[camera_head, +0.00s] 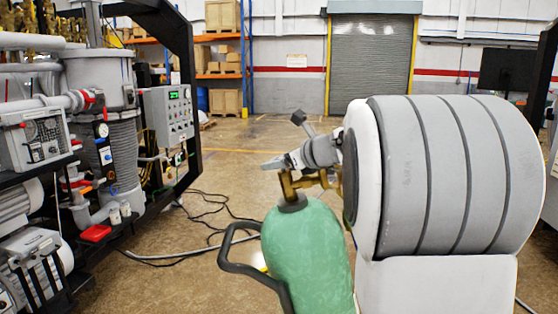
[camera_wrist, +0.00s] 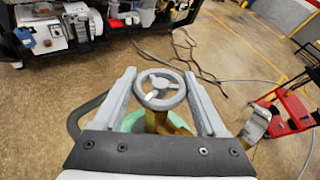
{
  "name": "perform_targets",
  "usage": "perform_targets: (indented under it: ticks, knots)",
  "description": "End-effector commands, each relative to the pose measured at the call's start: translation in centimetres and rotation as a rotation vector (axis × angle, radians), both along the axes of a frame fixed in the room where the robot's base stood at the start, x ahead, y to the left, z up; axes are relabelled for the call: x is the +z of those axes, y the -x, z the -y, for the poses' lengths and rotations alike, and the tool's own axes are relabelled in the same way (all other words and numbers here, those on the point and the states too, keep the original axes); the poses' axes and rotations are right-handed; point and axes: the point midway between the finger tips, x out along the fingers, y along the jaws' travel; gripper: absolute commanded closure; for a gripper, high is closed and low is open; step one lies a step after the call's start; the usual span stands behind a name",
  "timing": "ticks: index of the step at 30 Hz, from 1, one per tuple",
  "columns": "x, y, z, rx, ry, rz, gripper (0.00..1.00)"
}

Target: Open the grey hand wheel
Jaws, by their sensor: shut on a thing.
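The grey hand wheel (camera_wrist: 160,97) shows in the middle of the wrist view, a round rim with spokes on a brass valve. My gripper (camera_wrist: 158,78) has one finger on each side of the wheel and is shut on its rim. In the head view a green gas cylinder (camera_head: 305,250) stands upright with the brass valve (camera_head: 288,187) on top. My gripper reaches the valve from the right there. My arm hides part of the valve, and I cannot clearly tell the wheel from the gripper in that view.
A black curved handle (camera_head: 238,268) stands left of the cylinder. Furnace equipment with a grey control box (camera_head: 167,113) fills the left side. Cables (camera_head: 205,212) lie on the floor. A red frame (camera_wrist: 291,110) shows at the right of the wrist view. Floor toward the shutter door (camera_head: 370,62) is clear.

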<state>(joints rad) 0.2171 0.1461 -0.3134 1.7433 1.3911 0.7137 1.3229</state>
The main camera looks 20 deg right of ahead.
Motion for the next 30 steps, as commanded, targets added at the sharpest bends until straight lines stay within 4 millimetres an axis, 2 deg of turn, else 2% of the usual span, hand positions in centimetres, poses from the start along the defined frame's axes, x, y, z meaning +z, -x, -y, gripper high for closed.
perform_targets:
  ticks: [4,5,9,16,20,23,30]
  knots:
    - [0.1,0.0,0.0,0.000,-0.001,0.002,0.82]
    - [0.1,0.0,-0.1,0.000,-0.001,0.002,0.24]
    - [0.1,0.0,-0.1,0.000,0.000,0.001,0.00]
    - [0.1,0.0,0.0,-0.001,0.000,0.001,0.00]
    - [0.4,0.7,0.2,-0.002,0.000,0.001,0.00]
    - [1.0,2.0,0.5,-0.002,0.001,0.005,0.00]
    - [3.1,7.2,1.6,-0.002,0.002,0.005,0.00]
